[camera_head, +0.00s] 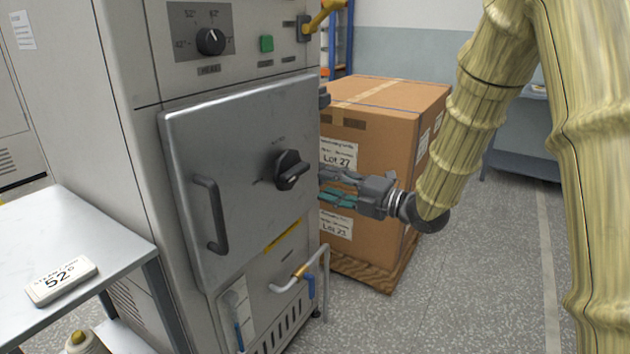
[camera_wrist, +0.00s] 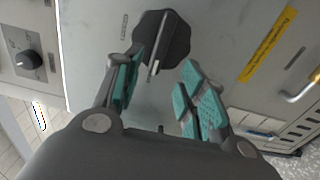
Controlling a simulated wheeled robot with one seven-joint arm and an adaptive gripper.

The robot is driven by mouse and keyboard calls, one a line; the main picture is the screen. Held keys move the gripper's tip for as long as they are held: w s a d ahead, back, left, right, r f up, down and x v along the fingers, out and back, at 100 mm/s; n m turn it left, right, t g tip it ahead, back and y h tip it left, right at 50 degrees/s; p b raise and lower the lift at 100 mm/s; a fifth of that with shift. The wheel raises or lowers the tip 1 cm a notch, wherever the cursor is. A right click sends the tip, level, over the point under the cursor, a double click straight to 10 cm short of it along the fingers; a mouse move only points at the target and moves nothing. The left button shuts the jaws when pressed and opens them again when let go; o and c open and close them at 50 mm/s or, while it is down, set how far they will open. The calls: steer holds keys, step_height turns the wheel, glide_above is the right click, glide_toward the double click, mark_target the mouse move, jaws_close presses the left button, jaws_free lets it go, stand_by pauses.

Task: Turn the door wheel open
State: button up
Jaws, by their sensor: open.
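The door wheel is a dark round knob (camera_head: 291,169) with a raised grip bar, on the right side of the grey metal cabinet door (camera_head: 240,135). In the wrist view the knob (camera_wrist: 162,40) lies just beyond my fingertips, its bar pointing between them. My gripper (camera_head: 330,188) is to the right of the knob in the head view. In the wrist view my gripper (camera_wrist: 160,80) is open, with teal pads on both sides of the bar's near end. I cannot tell whether a pad touches it. The door is shut, with a dark bar handle (camera_head: 211,213) at its left.
A control panel with a black dial (camera_head: 210,41) and green button (camera_head: 267,43) is above the door. A pipe with a blue valve (camera_head: 310,287) sticks out below. Cardboard boxes (camera_head: 385,100) on a pallet stand behind my gripper. A table (camera_head: 75,235) is at left.

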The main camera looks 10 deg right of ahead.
steer(key=shift+v, duration=1.75)
steer(key=shift+f, duration=0.1)
steer(key=s+f+m+g+h, duration=0.1)
steer(key=s+f+m+h, duration=0.15)
steer(key=f+m, duration=0.65)
steer(key=s+f+m+h, duration=0.15)
steer(key=f+h, duration=0.25)
steer(key=f, duration=1)
steer(key=s+f+m+g+h, duration=0.25)
steer(key=s+f+m, duration=0.25)
steer(key=s+f, duration=0.45)
steer(key=s+f+m+g+h, duration=0.25)
steer(key=s+f+m, duration=0.3)
steer(key=f, duration=0.65)
steer(key=s+f+m+g+h, duration=0.1)
steer(key=s+f+m+g, duration=0.3)
steer(key=s, duration=0.7)
steer(key=s+f+m+g, duration=0.3)
steer(key=s+f, duration=0.2)
steer(key=s, duration=0.6)
step_height(320, 180, up, 21)
steer(key=p, duration=2.1)
steer(key=shift+s+a+r+p, duration=0.2)
steer(key=shift+a+p, duration=0.15)
